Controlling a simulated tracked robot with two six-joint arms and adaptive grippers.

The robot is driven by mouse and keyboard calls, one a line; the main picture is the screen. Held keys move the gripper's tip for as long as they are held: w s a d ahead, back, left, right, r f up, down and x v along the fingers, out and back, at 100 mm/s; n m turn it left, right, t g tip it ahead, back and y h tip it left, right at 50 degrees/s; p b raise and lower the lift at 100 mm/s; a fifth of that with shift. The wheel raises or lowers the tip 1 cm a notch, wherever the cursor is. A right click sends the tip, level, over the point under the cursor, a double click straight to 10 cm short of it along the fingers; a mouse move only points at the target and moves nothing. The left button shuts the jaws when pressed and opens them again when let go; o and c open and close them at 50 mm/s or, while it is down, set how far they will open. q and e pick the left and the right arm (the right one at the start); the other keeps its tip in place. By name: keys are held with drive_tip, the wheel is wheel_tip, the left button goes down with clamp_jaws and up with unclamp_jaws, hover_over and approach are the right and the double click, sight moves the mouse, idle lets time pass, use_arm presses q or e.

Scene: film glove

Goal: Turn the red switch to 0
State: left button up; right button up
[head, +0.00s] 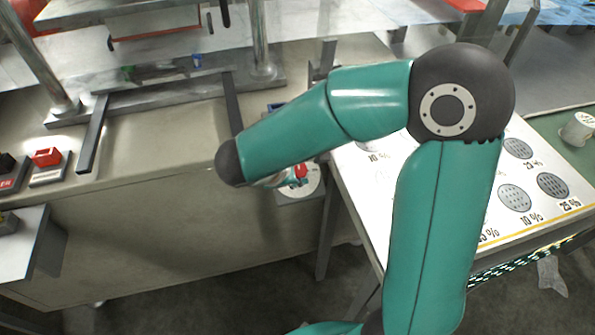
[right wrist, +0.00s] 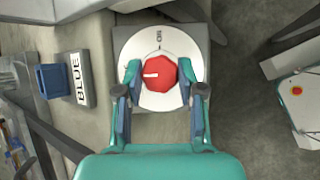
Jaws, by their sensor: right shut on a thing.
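The red switch (right wrist: 160,74) is a red knob with a white pointer mark, set on a round white dial (right wrist: 150,101) on a grey box. In the right wrist view the pointer points left, and a printed label shows at the dial's top. My right gripper (right wrist: 160,76) has its two fingers on either side of the knob and is shut on it. In the head view a bit of the red knob (head: 301,171) shows past my right arm, which hides most of the gripper. My left gripper is in neither view.
A blue button block (right wrist: 54,80) labelled BLUE is left of the dial in the wrist view. A red button (head: 46,157) sits at the bench's left in the head view. A white board (head: 480,237) with percent labels stands at right.

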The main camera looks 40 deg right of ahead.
drive_tip(key=shift+a+f, duration=0.1)
idle(0.4)
drive_tip(key=o, duration=1.1)
drive_tip(key=shift+o, duration=0.2)
drive_tip(key=v, duration=1.2)
drive_tip(key=shift+s, duration=0.1)
